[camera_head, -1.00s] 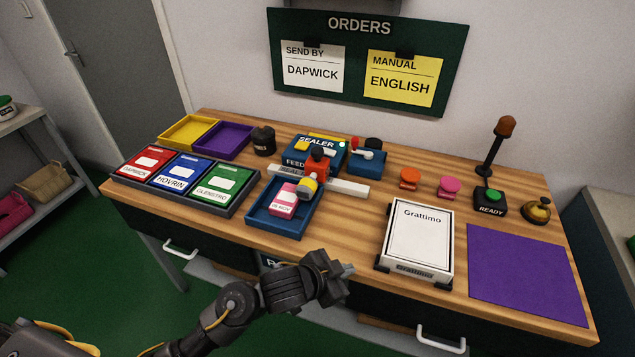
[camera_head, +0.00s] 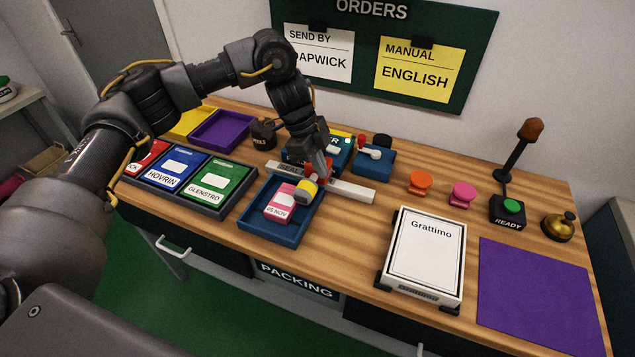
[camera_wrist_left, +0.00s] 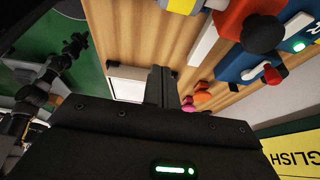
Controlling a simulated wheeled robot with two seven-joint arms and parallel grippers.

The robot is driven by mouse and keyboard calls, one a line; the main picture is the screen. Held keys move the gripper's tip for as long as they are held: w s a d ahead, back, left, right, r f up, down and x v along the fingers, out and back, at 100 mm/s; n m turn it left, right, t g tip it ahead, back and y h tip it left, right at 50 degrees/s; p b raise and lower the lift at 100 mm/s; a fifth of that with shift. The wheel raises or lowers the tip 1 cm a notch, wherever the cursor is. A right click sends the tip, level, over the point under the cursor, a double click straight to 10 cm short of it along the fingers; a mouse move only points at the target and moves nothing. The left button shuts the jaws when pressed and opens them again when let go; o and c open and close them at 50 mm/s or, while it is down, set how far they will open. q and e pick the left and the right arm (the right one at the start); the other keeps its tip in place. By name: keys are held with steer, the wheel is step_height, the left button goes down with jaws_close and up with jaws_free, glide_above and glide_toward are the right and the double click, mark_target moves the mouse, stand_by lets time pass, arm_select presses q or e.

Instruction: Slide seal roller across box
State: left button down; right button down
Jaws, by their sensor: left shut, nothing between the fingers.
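The seal roller, with a yellow-and-grey drum (camera_head: 305,190) and red carriage, sits on the white rail (camera_head: 350,191) in front of the blue sealer (camera_head: 300,152). The pink box (camera_head: 280,203) lies in the blue feed tray (camera_head: 270,234), left of the drum. My left gripper (camera_head: 324,170) points down beside the red carriage and partly hides it. In the left wrist view its fingers (camera_wrist_left: 168,88) are shut and empty, apart from the roller's black knob (camera_wrist_left: 263,33). A dark arm, probably my right, shows at that view's left edge; its jaws are unclear.
Red, blue and green boxes (camera_head: 222,180) stand in a rack at left. At right are orange and pink stamps (camera_head: 462,194), the Grattimo panel (camera_head: 424,255), a purple mat (camera_head: 540,296), the READY button (camera_head: 513,207) and a bell (camera_head: 559,227).

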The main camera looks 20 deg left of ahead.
arm_select(q)
steer(key=shift+w+a+f+p, duration=0.1)
steer(key=shift+a+f+p, duration=0.15)
steer(key=shift+f+p, duration=0.85)
steer(key=shift+w+a+f+p, duration=0.15)
steer(key=shift+a+f, duration=0.15)
steer(key=shift+f, duration=1.6)
steer(key=shift+s+a+f+p, duration=0.1)
steer(key=shift+a+f+p, duration=0.15)
steer(key=shift+f+p, duration=0.85)
steer(key=shift+f+b, duration=0.4)
steer(key=shift+b, duration=0.05)
